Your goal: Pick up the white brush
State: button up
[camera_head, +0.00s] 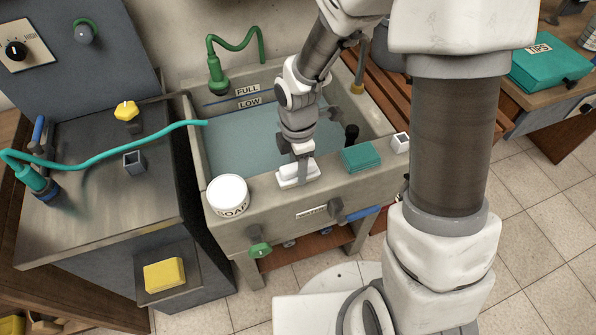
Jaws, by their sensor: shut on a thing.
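The white brush (288,182) lies at the front rim of the sink (240,233), between the round white soap tub and a teal block. My gripper (299,176) reaches down from above and is shut on the brush. Its fingers hide part of the brush. I cannot tell whether the brush still touches the rim.
The soap tub (229,193) stands close on the left. A teal block (361,157) and a small white holder (401,142) sit on the rim to the right. Water (240,145) fills the basin behind. A yellow sponge (164,275) lies on a lower-left shelf.

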grip_shut()
jog(key=shift+r, duration=0.45)
jog(key=r, duration=0.2)
jog(key=r+p, duration=0.1)
jog(key=r, duration=0.1)
jog(key=shift+d+p, duration=0.3)
jog(key=shift+d, duration=0.1)
jog(key=s+d+r+p, duration=0.2)
jog(key=d+r, duration=0.4)
jog(key=d, duration=0.4)
jog(key=shift+s+d, duration=0.25)
jog(key=shift+s, duration=0.25)
